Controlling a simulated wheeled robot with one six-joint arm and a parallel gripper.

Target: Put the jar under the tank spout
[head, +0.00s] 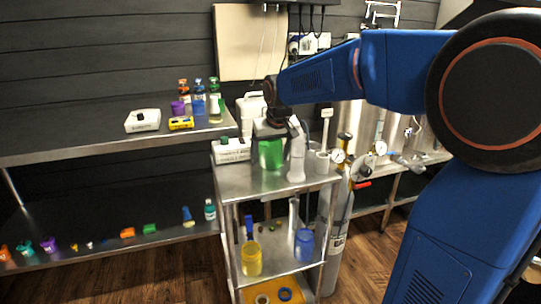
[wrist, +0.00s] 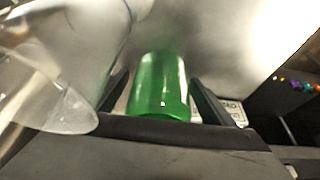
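A green jar (head: 270,152) is at the top of the steel cart, under my gripper (head: 272,140). The green jar also shows in the wrist view (wrist: 160,88), between my two dark fingers (wrist: 162,95). The fingertips lie close along both its sides. I cannot tell whether they press on it or leave a thin gap, or whether the jar is clear of the cart top. Steel tanks (head: 352,113) stand at the right behind the cart, partly hidden by my arm. I cannot make out the spout clearly.
A white stand-like object (head: 297,155) is close right of the jar. A white box (head: 232,150) is on its left. A yellow jar (head: 251,258) and a blue jar (head: 304,244) are on the cart's lower shelf. A gas cylinder (head: 335,240) stands beside the cart.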

